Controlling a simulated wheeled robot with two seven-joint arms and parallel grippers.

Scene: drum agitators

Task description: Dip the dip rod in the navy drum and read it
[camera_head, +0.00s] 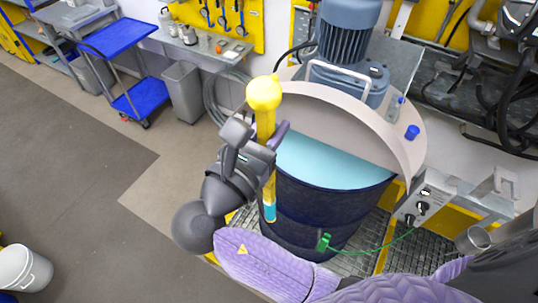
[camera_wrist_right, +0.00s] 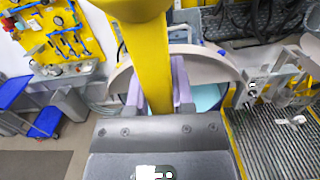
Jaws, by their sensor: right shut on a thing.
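The dip rod (camera_head: 265,122) is yellow with a round yellow knob on top and a light blue band near its lower end. My right gripper (camera_head: 262,150) is shut on it and holds it roughly upright. In the head view the rod overlaps the near left side of the navy drum (camera_head: 300,211), its lower end showing in front of the drum wall. The rod also shows in the right wrist view (camera_wrist_right: 149,62) between the jaws. The drum's front half is open on light blue liquid (camera_head: 325,164). My left gripper is not in view.
A beige half cover (camera_head: 340,119) and a grey-blue motor (camera_head: 348,35) sit over the drum's back. A green clamp (camera_head: 323,242) with a green cable is at the drum's lower front.

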